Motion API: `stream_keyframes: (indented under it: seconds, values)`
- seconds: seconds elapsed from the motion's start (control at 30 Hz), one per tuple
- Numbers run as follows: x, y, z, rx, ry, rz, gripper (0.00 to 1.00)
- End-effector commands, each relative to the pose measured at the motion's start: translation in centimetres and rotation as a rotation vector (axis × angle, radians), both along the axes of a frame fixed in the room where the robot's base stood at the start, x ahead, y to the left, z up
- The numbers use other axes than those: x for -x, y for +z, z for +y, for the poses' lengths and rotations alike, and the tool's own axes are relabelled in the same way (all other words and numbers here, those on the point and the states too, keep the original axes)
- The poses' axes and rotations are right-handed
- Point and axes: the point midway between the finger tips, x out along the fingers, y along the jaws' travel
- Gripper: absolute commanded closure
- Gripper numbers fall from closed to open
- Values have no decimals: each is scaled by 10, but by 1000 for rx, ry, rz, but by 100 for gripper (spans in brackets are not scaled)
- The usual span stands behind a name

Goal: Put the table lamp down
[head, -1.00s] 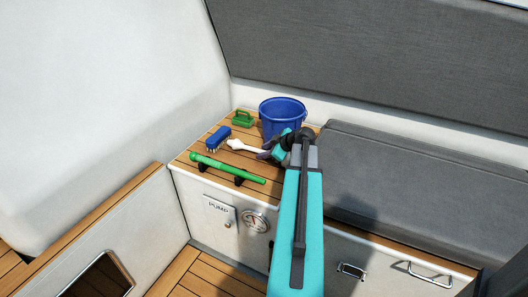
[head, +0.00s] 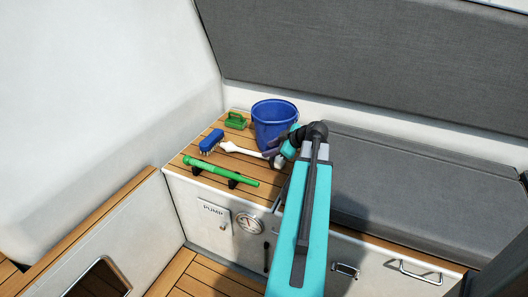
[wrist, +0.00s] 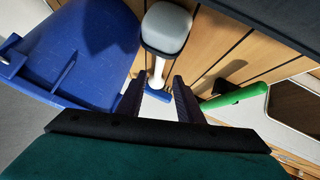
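A slim white thing (head: 240,149), which I take for the table lamp, lies along the wooden counter. In the wrist view it has a rounded grey-white block (wrist: 167,28) at its near end and a narrow stem (wrist: 158,68) running away. My gripper (head: 277,152) is low at its right end, beside the bucket. In the wrist view my dark fingers (wrist: 159,84) stand apart, with gaps either side of the stem, holding nothing that I can see. In the head view my gripper hides part of the right end.
A blue bucket (head: 274,125) stands close behind my gripper. A blue brush (head: 211,141) lies just left of the white thing. A green bar (head: 222,171) sits on black supports at the front edge, and a green handled block (head: 236,121) at the back. A grey cushion (head: 410,185) is to the right.

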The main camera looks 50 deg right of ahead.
Motion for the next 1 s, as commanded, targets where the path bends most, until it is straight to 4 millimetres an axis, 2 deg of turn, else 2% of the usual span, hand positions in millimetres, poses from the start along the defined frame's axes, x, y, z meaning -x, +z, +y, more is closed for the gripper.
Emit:
stream_keyframes:
  seconds: [0.1, 0.3, 0.83, 0.87, 0.93, 1.0]
  values:
    - [12, 10, 0, 1, -1, -1, 67]
    - [20, 18, 1, 2, -1, -1, 67]
    - [20, 18, 1, 2, 1, 0, 67]
    - [20, 18, 1, 2, 1, 0, 68]
    - [20, 18, 1, 2, 1, 0, 80]
    - [18, 19, 3, -2, 2, 2, 80]
